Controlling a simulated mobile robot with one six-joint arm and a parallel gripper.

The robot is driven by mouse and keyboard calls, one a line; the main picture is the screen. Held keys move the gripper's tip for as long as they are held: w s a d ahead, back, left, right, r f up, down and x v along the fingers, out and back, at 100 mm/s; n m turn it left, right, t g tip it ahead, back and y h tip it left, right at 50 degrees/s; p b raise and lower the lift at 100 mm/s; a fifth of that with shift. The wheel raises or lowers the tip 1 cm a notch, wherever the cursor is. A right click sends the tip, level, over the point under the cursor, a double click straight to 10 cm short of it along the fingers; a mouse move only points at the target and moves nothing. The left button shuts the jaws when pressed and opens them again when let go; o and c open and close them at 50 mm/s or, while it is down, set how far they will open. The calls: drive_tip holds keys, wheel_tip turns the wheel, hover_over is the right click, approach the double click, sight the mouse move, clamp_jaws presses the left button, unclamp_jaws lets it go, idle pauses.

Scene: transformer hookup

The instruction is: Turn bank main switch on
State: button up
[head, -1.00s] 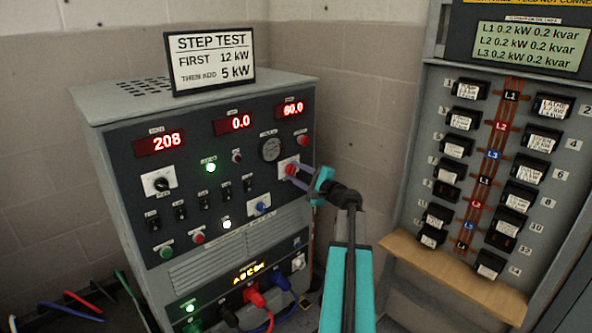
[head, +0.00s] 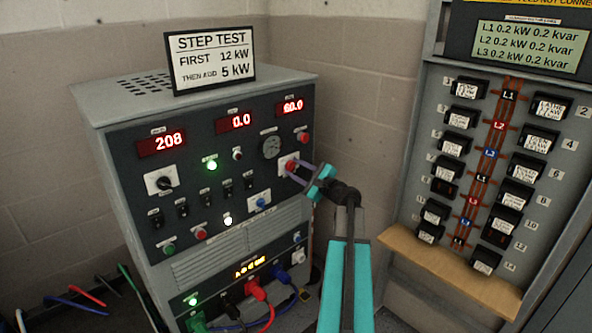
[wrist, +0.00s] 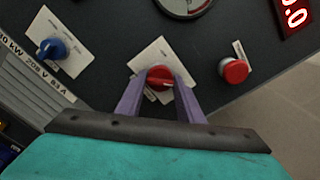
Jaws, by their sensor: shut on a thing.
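The load bank cabinet (head: 105,137) stands at the left with a dark front panel. On its upper right is a red rotary knob on a white plate, the likely main switch (head: 290,166); its label is not readable. In the wrist view the red knob (wrist: 160,77) shows between my two purple fingers. My gripper (head: 293,170) is shut on this red knob at the panel. It also shows in the wrist view (wrist: 160,88). The fingers hide the knob's sides.
A round red button (wrist: 233,70) and a blue knob (wrist: 54,49) flank the held knob. A gauge (head: 271,147) sits above it. A breaker panel (head: 497,170) with a wooden shelf (head: 452,276) stands at the right. Cables (head: 262,300) plug in low on the cabinet.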

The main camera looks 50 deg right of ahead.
drive_tip(key=o, duration=1.1)
drive_tip(key=shift+c, duration=0.2)
drive_tip(key=shift+s, duration=0.1)
drive_tip(key=s+b, duration=0.1)
drive_tip(key=s, duration=1.2)
drive_tip(key=shift+s+a, duration=0.3)
drive_tip(key=shift+a, duration=0.15)
drive_tip(key=shift+w+a, duration=0.1)
